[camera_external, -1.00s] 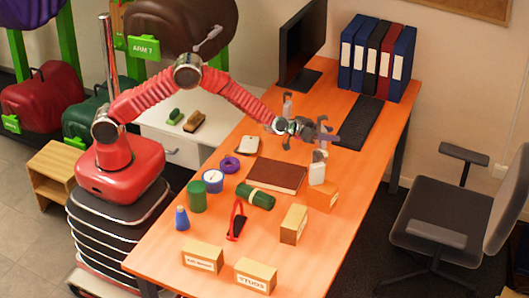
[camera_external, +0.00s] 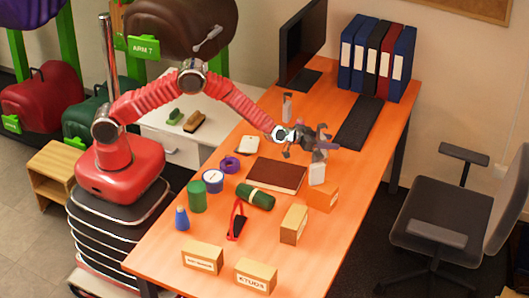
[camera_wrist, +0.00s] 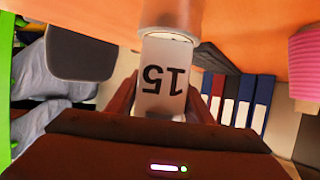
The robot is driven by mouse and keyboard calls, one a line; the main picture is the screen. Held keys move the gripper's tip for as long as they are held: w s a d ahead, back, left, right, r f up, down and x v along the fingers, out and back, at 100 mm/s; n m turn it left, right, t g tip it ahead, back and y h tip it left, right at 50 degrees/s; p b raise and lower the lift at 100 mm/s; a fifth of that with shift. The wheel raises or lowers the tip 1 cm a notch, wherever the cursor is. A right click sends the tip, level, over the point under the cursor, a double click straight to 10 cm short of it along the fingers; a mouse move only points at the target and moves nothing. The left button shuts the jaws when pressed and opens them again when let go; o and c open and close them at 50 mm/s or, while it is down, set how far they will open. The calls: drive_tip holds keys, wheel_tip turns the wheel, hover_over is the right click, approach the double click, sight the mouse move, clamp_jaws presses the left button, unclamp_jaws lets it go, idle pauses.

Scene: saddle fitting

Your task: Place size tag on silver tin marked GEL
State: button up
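In the wrist view a white size tag (camera_wrist: 164,85) reading 15, upside down in the picture, sits between the fingers of my gripper (camera_wrist: 164,100). The finger tips lie against its two side edges, so the gripper looks shut on it. A silver tin (camera_wrist: 170,17) is at the top of that view, its rim right at the tag's far end; I cannot tell whether they touch. In the external view my gripper (camera_external: 320,142) is just above a pale tin (camera_external: 317,174). The tag is not clear there, and no GEL mark is readable.
An orange-brown box (camera_external: 324,196) stands close beside the tin. A brown book (camera_external: 276,175), a green cylinder (camera_external: 256,196) and more boxes lie nearer. Another silver upright item (camera_external: 287,107) stands behind the arm.

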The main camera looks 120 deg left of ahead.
drive_tip(key=o, duration=0.3)
drive_tip(key=shift+o, duration=0.2)
drive_tip(key=shift+r, duration=0.15)
drive_tip(key=v, duration=1.2)
idle(0.6)
